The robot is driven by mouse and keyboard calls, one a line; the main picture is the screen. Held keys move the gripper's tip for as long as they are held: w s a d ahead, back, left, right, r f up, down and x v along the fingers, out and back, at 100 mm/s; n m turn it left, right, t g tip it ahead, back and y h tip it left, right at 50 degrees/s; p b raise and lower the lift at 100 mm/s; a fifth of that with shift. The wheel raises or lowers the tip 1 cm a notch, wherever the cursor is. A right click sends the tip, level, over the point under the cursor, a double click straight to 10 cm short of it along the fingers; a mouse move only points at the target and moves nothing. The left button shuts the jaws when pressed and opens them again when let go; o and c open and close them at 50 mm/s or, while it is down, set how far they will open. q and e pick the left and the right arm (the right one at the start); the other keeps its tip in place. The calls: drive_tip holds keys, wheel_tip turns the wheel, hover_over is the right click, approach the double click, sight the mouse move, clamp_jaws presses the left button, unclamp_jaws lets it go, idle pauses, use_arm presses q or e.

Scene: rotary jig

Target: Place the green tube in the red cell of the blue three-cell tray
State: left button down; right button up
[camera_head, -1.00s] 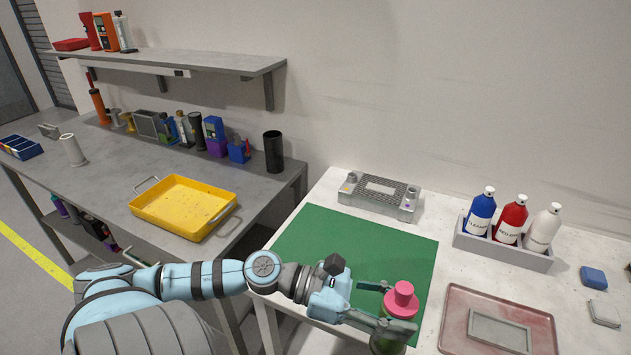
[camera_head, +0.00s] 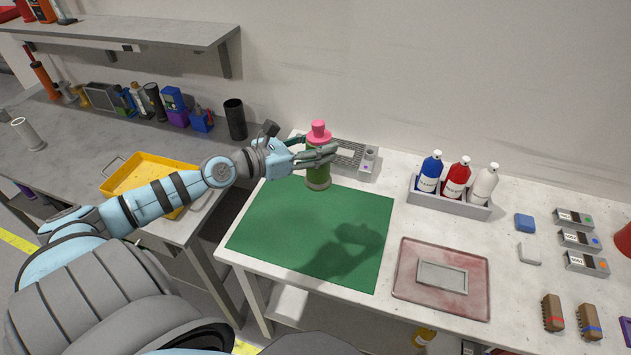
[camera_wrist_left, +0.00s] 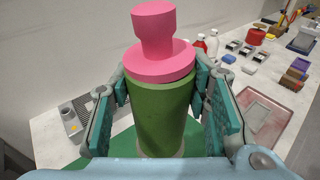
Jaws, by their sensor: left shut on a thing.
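The green tube (camera_head: 317,173) has a pink knobbed cap and a pale base ring. My left gripper (camera_head: 318,155) is shut around its body and holds it upright above the back part of the green mat, with a shadow on the mat to the right. In the left wrist view the green tube (camera_wrist_left: 160,115) stands between the two teal-padded fingers (camera_wrist_left: 165,105). The blue three-cell tray is outside the current views, so its red cell does not show. My right gripper is not in view.
The grey slotted fixture (camera_head: 368,160) is behind the tube. A caddy (camera_head: 450,199) with several bottles and a reddish tray (camera_head: 400,285) lie to the right. The green mat (camera_head: 290,240) is bare. A yellow tray (camera_head: 140,175) sits on the left bench.

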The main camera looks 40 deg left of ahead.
use_arm(q)
drive_tip(key=shift+w+a+r+n+y, duration=0.15)
drive_tip(key=shift+a+r+y, duration=0.05)
drive_tip(key=shift+a+r, duration=0.2)
drive_tip(key=shift+w+a+r+n+y, duration=0.1)
drive_tip(key=shift+a+r+n+y, duration=0.1)
drive_tip(key=shift+a+r, duration=0.15)
wheel_tip(320, 180, down, 20)
drive_tip(key=b, duration=1.2)
drive_tip(key=shift+w, duration=0.1)
drive_tip(key=shift+f+b, duration=0.25)
drive_tip(key=shift+b, duration=0.05)
drive_tip(key=c, duration=0.9)
unclamp_jaws()
drive_tip(key=shift+r, duration=0.1)
